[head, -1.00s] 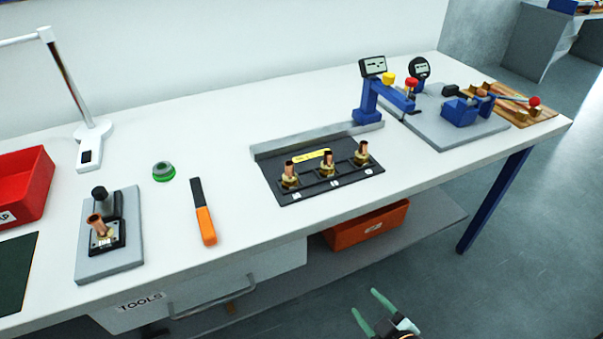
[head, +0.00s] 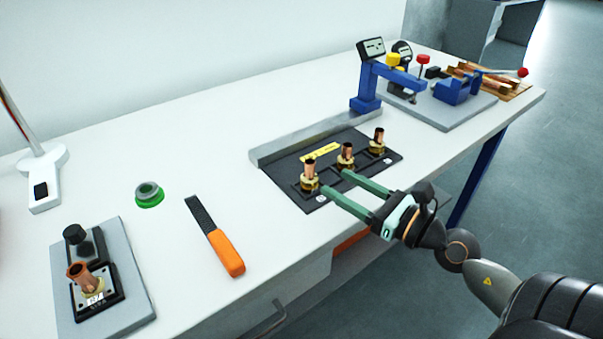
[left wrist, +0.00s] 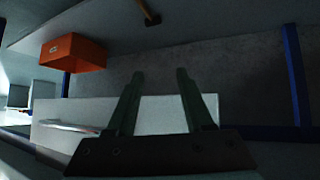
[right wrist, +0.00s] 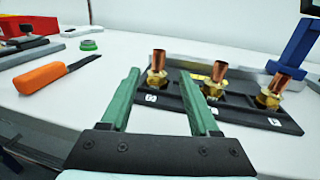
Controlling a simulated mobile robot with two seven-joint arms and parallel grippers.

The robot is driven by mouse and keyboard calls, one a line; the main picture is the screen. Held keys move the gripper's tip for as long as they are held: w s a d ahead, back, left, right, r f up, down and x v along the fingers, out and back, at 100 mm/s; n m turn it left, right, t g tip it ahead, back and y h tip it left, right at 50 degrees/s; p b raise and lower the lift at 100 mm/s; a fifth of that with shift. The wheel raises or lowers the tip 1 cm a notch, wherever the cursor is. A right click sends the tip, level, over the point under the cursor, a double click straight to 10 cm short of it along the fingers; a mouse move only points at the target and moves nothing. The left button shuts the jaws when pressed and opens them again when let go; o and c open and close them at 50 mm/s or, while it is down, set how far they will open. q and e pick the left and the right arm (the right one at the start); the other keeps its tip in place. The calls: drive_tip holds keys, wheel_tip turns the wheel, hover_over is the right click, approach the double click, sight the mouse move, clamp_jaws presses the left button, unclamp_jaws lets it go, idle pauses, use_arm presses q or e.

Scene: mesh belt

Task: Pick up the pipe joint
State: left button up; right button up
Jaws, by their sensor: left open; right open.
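Three copper-and-brass pipe joints stand upright in a row on a black tray (head: 287,188): the left joint (head: 309,172), the middle joint (head: 346,154) and the right joint (head: 377,139). Another copper piece (head: 80,277) leans in a fixture at the left. My right gripper (head: 335,181) is open, its green fingers reaching over the tray's front edge towards the left joint. In the right wrist view the left joint (right wrist: 157,66) shows between the fingertips, beyond them; contact cannot be told. My left gripper (left wrist: 160,74) is open and empty, below table level, facing a drawer and lower shelf.
An orange-handled tool (head: 226,254) and a green-grey ring (head: 149,194) lie left of the tray. A metal rail (head: 275,148) runs behind it. A blue press (head: 368,88) stands behind right. An orange bin (left wrist: 75,52) sits on the lower shelf. White table between is bare.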

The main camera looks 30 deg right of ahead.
sight(314, 170)
drive_tip(key=p+x, duration=0.2)
drive_tip(key=x, duration=0.3)
drive_tip(key=shift+w+r, duration=0.1)
drive_tip(key=shift+r, duration=0.05)
drive_tip(key=shift+w+a+p, duration=0.25)
drive_tip(key=shift+w+p, duration=0.05)
drive_tip(key=shift+w, duration=0.3)
drive_tip(key=shift+p+x, duration=0.5)
drive_tip(key=shift+x, duration=2.05)
use_arm(q)
drive_tip(key=s+a, duration=0.1)
drive_tip(key=a+r, duration=0.1)
drive_tip(key=shift+s+a+r+n+y, duration=0.3)
drive_tip(key=shift+s+y, duration=0.1)
drive_tip(key=shift+s, duration=0.1)
use_arm(e)
clamp_jaws()
